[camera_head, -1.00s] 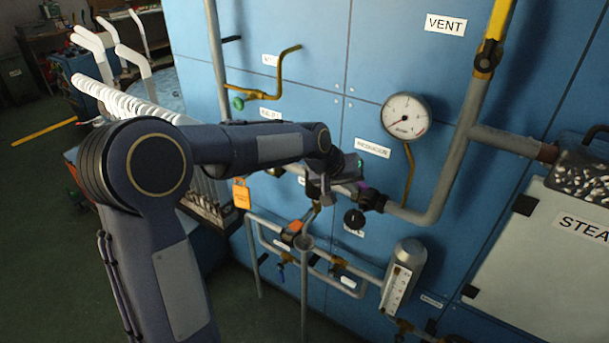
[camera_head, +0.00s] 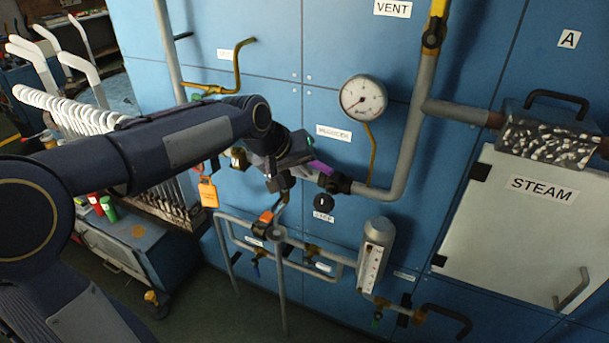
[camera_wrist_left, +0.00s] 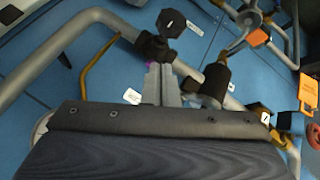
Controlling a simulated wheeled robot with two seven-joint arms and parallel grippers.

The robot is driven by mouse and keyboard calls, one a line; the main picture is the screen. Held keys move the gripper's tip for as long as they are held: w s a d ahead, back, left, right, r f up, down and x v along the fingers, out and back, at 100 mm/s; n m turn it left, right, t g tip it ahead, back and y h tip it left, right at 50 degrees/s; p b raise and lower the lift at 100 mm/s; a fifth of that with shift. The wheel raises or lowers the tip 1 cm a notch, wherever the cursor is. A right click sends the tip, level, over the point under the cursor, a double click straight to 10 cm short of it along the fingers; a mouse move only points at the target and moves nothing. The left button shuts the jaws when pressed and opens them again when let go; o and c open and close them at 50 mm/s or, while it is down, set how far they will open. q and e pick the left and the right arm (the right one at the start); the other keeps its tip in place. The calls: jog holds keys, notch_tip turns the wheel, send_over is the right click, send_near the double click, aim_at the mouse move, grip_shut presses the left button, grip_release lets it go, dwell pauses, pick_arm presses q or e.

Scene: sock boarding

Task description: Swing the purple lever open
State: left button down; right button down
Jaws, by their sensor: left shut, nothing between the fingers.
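The purple lever (camera_head: 320,168) shows as a short piece beside a black fitting on the grey pipe, below the gauge. In the left wrist view only a small bit of the purple lever (camera_wrist_left: 150,64) shows next to the fingers. My left gripper (camera_head: 304,171) is shut and empty, with its fingertips close beside the lever. Whether they touch it I cannot tell. In the left wrist view the shut fingers of my left gripper (camera_wrist_left: 161,68) point at the black fitting. My right gripper is not in view.
A gauge (camera_head: 363,98) sits above the pipe (camera_head: 404,172). A black knob (camera_head: 323,203) and a sight glass (camera_head: 374,258) are below. An orange tag (camera_head: 208,193) hangs under my forearm. The white STEAM door (camera_head: 513,217) is at right. A rack of white forms (camera_head: 70,112) stands at left.

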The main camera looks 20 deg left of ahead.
pick_arm(q)
jog(key=shift+s+d+r, duration=0.15)
jog(key=shift+s+r, duration=0.55)
jog(key=shift+r, duration=0.2)
